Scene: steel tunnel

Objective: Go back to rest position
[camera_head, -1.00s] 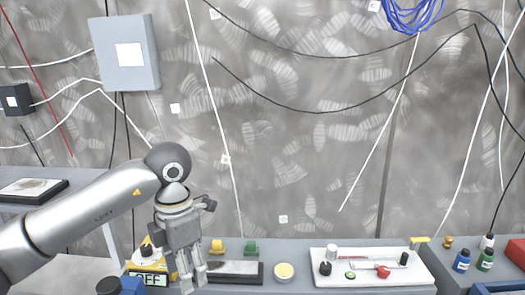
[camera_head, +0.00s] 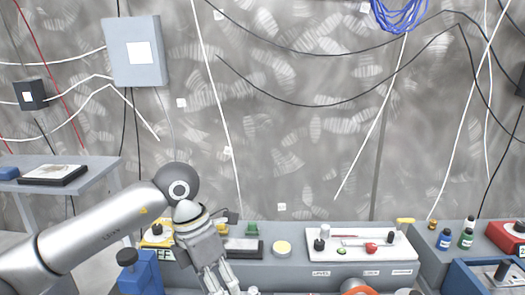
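My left arm comes in from the left, and its gripper (camera_head: 222,279) points down at the bottom of the head view, in front of the grey bench. The fingertips run close to the frame's lower edge, so whether they are apart or together is unclear. I see nothing held in it. The gripper partly covers the yellow device with the display (camera_head: 157,238).
A white panel (camera_head: 318,254) with knobs and a red part lies on the bench. A blue box (camera_head: 140,272) stands front left; a blue bin (camera_head: 470,277) front right.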

